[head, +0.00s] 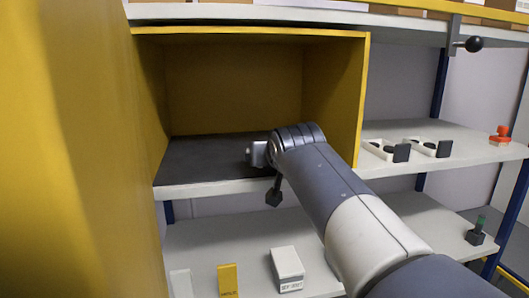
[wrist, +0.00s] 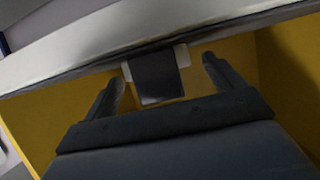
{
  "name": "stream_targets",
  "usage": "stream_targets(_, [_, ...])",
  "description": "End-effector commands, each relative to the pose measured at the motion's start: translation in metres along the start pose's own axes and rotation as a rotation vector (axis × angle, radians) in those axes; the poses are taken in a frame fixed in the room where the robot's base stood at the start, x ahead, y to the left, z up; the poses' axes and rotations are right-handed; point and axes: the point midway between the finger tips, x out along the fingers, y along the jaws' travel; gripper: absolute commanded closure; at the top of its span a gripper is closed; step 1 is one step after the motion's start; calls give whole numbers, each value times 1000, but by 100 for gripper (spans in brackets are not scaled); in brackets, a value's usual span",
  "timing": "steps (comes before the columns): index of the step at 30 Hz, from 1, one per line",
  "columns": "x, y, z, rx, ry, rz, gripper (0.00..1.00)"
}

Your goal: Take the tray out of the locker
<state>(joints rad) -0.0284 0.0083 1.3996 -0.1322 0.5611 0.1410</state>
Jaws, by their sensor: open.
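The locker (head: 349,95) is a yellow box, open at the front, with a dark floor. In the wrist view a small white tray (wrist: 128,72) shows at its edges, with a black block-shaped handle (wrist: 157,78) facing me. My gripper (wrist: 163,72) is open, one finger on each side of the handle, with visible gaps on both sides. In the head view my arm reaches from the lower right to the locker's front edge. It hides the tray there, and I cannot make out the fingers.
The locker's yellow side wall also shows in the wrist view (wrist: 290,65). Two white trays with black handles (head: 395,151) stand on the right shelf (head: 455,135), near a red object (head: 500,134). A white box (head: 287,268) and a yellow block (head: 228,281) stand on the lower shelf.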

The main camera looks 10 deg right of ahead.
Motion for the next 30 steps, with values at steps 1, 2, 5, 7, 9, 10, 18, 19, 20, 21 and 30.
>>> stream_targets(1, [8, 0, -1, 0, -4, 1, 11])
stream_targets(2, [12, 0, -1, 0, -4, 1, 11])
stream_targets(5, [21, 0, -1, 0, -2, 0, 11])
stream_targets(7, [24, 0, 0, 0, -1, 0, 11])
stream_targets(9, [25, 0, 0, 0, 1, 0, 11])
stream_targets(10, [25, 0, 0, 0, 1, 0, 11])
stream_targets(18, [25, 0, 0, 0, 1, 0, 22])
stream_targets(19, [25, 0, 0, 0, 1, 0, 25])
stream_targets(20, [25, 0, 0, 0, 1, 0, 27])
stream_targets(21, [25, 0, 0, 0, 1, 0, 31])
stream_targets(30, [25, 0, 0, 0, 1, 0, 55])
